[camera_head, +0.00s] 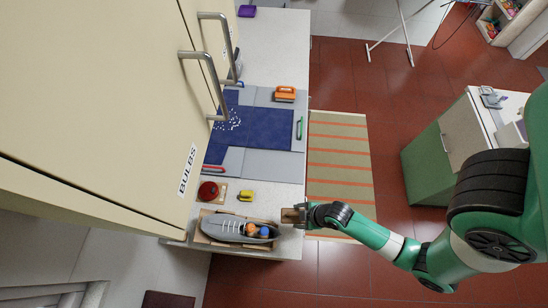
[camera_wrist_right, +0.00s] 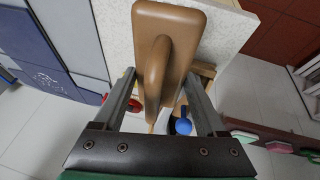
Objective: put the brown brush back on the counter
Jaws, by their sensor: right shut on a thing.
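The brown brush (camera_head: 289,215) is at the right edge of the light counter (camera_head: 284,192), near its front corner. My right gripper (camera_head: 304,213) reaches in from the right and is shut on the brush. In the right wrist view, the brush (camera_wrist_right: 172,30) shows a flat brown block with a raised handle between the two fingers (camera_wrist_right: 160,82). The speckled counter top (camera_wrist_right: 222,38) lies behind the brush there. I cannot tell whether the brush touches the counter. My left gripper is not in view.
Cream cupboards overhang the left.

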